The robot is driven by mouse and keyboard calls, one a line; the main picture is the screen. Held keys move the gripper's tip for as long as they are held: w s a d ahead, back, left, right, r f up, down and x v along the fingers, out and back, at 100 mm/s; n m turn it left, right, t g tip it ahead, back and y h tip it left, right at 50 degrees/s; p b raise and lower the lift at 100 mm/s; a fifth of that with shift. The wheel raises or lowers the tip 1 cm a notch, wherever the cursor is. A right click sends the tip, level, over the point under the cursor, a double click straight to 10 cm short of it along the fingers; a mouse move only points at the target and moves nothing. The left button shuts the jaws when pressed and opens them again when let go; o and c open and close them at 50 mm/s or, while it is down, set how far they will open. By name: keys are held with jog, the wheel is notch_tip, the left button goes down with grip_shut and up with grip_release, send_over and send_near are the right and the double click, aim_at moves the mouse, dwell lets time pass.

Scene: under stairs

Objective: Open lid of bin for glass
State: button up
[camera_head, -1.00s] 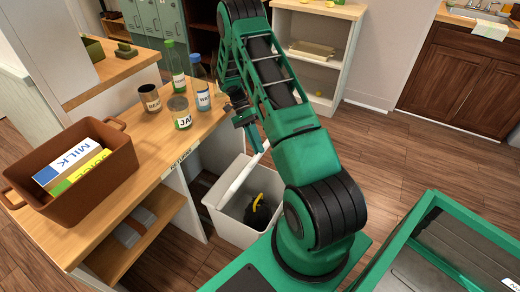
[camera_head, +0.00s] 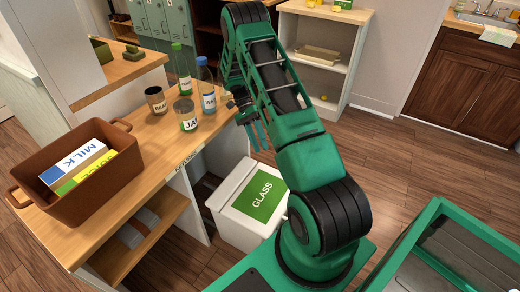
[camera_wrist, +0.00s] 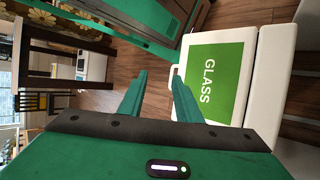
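The white glass bin (camera_head: 236,232) stands on the floor beside the wooden counter, partly hidden behind my arm. Its lid (camera_head: 240,201) is shut and carries a green label reading GLASS. The bin's lid also shows in the wrist view (camera_wrist: 246,52), at the right. My gripper (camera_head: 256,143) hangs above the bin's far side, near the counter edge. In the wrist view, its two green fingers (camera_wrist: 158,78) are apart with nothing between them. The fingers look apart from the lid, with a handle-like edge of the lid near the right fingertip.
On the counter (camera_head: 150,150) stand a green bottle (camera_head: 182,68), a blue-capped bottle (camera_head: 206,90), a jar (camera_head: 187,118), a can (camera_head: 156,100) and a brown crate (camera_head: 118,178) of cartons. A green-framed cart or tray (camera_head: 420,232) is at the lower right. Open floor lies right of my arm.

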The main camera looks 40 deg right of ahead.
jog(key=v, duration=0.5)
dwell(0.5)
